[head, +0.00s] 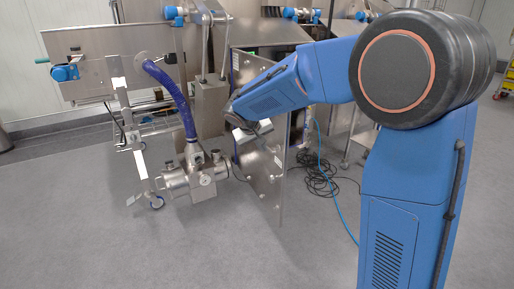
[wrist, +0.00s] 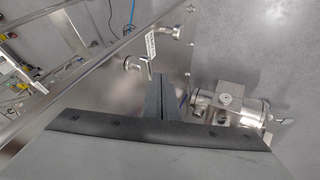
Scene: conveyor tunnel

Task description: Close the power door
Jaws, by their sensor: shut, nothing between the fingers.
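The power door (head: 262,178) is a shiny metal panel. In the head view it stands swung out from the cabinet, seen nearly edge-on, with small latches on its face. In the wrist view the reflective door panel (wrist: 125,98) lies beyond the fingers, with two metal handles (wrist: 134,64) on it. My gripper (wrist: 163,84) is shut and empty, its fingertips pointing toward the door near these handles. Whether the fingertips touch the panel cannot be told. In the head view my wrist is at the door's upper part, and the fingers cannot be made out.
A steel valve assembly (head: 190,178) with a purple hose (head: 172,92) stands left of the door; it also shows in the wrist view (wrist: 230,103). Black cables (head: 320,172) and a blue hose (head: 338,205) lie on the floor at right. The front floor is clear.

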